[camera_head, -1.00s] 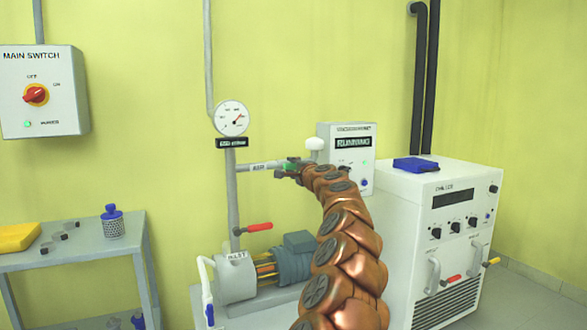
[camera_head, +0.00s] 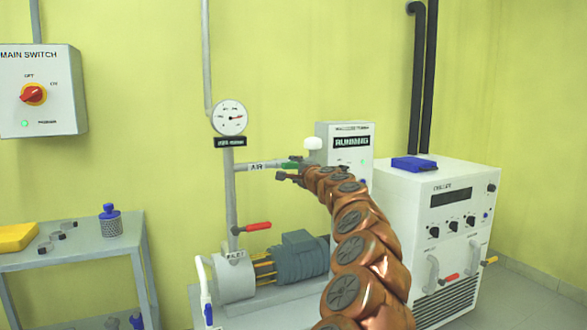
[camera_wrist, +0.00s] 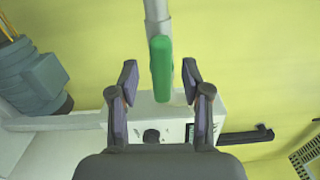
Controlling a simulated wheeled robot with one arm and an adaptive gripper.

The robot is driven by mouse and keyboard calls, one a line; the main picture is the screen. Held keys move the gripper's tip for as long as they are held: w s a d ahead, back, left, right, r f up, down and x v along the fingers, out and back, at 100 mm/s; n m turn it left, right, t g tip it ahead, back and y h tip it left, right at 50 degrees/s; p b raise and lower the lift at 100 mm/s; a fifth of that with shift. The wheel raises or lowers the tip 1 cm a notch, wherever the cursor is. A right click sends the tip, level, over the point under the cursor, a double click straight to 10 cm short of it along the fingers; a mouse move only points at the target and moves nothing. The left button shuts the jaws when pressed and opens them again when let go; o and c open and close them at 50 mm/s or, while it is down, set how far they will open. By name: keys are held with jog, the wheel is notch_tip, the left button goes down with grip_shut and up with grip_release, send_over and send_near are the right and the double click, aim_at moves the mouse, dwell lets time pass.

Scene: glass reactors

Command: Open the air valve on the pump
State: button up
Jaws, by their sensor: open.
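The air valve has a green handle (camera_head: 292,165) at the right end of the grey pipe marked AIR (camera_head: 257,166), above the pump (camera_head: 300,257). In the wrist view the green handle (camera_wrist: 160,65) lies in line with the pipe (camera_wrist: 157,12), and its near end shows between the two fingers. My gripper (camera_head: 283,177) is open and empty, just below the handle in the head view. The wrist view shows a gap on both sides between the handle and my gripper (camera_wrist: 160,82). I cannot tell the depth between them exactly. My arm hides part of the valve area.
A red-handled valve (camera_head: 257,227) sits lower on the upright pipe. A pressure gauge (camera_head: 229,117) is above. A side table (camera_head: 80,258) and main switch box (camera_head: 40,90) are left.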

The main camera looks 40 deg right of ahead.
jog(key=v, duration=0.9)
jog(key=shift+s, duration=0.2)
dwell(0.6)
